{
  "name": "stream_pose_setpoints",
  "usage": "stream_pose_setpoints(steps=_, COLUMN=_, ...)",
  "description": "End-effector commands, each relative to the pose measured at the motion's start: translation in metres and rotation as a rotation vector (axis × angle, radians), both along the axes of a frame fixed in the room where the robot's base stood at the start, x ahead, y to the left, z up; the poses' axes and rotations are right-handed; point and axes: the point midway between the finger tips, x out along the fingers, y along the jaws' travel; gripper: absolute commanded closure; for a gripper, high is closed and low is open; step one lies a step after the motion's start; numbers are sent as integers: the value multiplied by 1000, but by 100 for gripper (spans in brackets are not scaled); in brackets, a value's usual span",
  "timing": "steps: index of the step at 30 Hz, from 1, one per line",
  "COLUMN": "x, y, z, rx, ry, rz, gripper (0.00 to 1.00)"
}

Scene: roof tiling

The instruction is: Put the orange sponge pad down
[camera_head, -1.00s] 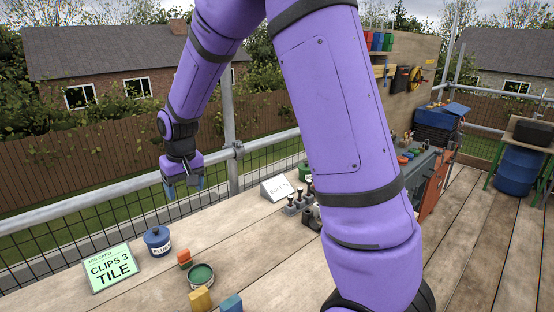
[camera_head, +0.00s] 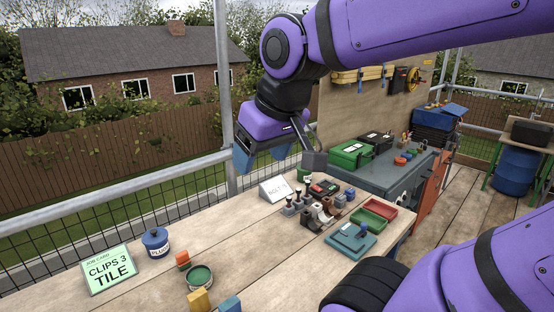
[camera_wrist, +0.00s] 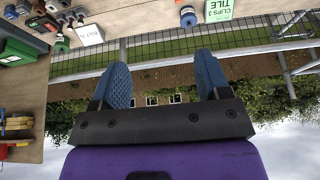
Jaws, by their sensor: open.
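A small orange block (camera_head: 183,260), which looks like the orange sponge pad, rests on the wooden bench (camera_head: 130,296). It stands between the blue lidded pot and the open tin of green. My gripper (camera_head: 263,160) is raised near the rail behind the bench, up and to the right of the pad and well apart from it. In the wrist view its two blue fingers (camera_wrist: 163,80) are spread, with nothing between them.
A job card (camera_head: 108,268), blue pot (camera_head: 157,243), green tin (camera_head: 200,278), yellow block (camera_head: 200,300) and blue block (camera_head: 231,304) stand nearby. A white sign (camera_head: 275,189), several small tools and a red tray (camera_head: 375,210) are farther right. The bench's middle is clear.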

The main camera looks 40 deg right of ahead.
Motion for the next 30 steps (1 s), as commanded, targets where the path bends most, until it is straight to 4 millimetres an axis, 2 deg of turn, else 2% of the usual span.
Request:
stream_pose_setpoints(steps=3, x=-21, y=-2, z=0, rx=-4, ry=-25, rz=-2, gripper=30)
stream_pose_setpoints(steps=8, x=-33, y=-2, z=-2, rx=-5, ry=-35, rz=-3, gripper=30)
stream_pose_setpoints(steps=30, x=-34, y=-2, z=-1, rx=-6, ry=-35, rz=-2, gripper=30)
